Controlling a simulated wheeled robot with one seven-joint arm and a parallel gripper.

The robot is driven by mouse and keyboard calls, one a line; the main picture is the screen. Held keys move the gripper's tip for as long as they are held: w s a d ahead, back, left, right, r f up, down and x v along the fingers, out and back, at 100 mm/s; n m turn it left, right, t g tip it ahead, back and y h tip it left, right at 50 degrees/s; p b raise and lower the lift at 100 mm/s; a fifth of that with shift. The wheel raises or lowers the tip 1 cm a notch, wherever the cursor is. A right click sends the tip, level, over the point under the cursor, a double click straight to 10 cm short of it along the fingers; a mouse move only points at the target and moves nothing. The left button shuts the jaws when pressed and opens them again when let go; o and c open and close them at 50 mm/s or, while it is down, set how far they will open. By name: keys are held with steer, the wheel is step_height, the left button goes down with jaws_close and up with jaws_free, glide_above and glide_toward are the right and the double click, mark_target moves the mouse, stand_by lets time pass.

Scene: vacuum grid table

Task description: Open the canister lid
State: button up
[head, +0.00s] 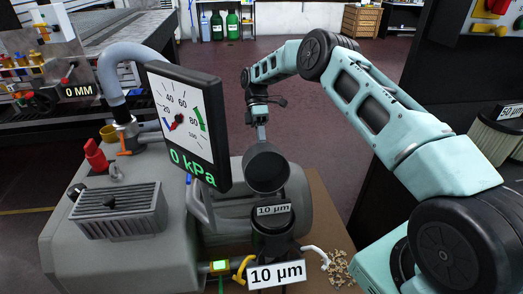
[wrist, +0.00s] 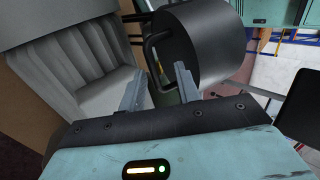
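The canister (head: 272,240) stands upright beside the grey pump, with "10 µm" labels on and in front of it. Its dark cylindrical lid (head: 267,168) is tilted up above the canister, with its round end turned towards the head camera. In the wrist view the lid (wrist: 205,45) fills the upper middle, with a black loop handle (wrist: 150,50) on its left side. My gripper (head: 262,132) is just behind and above the lid. Its two fingers (wrist: 160,88) are apart, with the handle beyond and between them. I cannot tell whether either finger touches it.
A gauge reading 0 kPa (head: 185,125) stands close left of the lid. The grey pump (head: 85,235) with a hose (head: 125,55) fills the left. Brown pellets (head: 340,268) lie right of the canister.

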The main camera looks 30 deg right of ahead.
step_height(320, 180, up, 6)
steer(key=shift+s+f, duration=0.1)
stand_by(0.5)
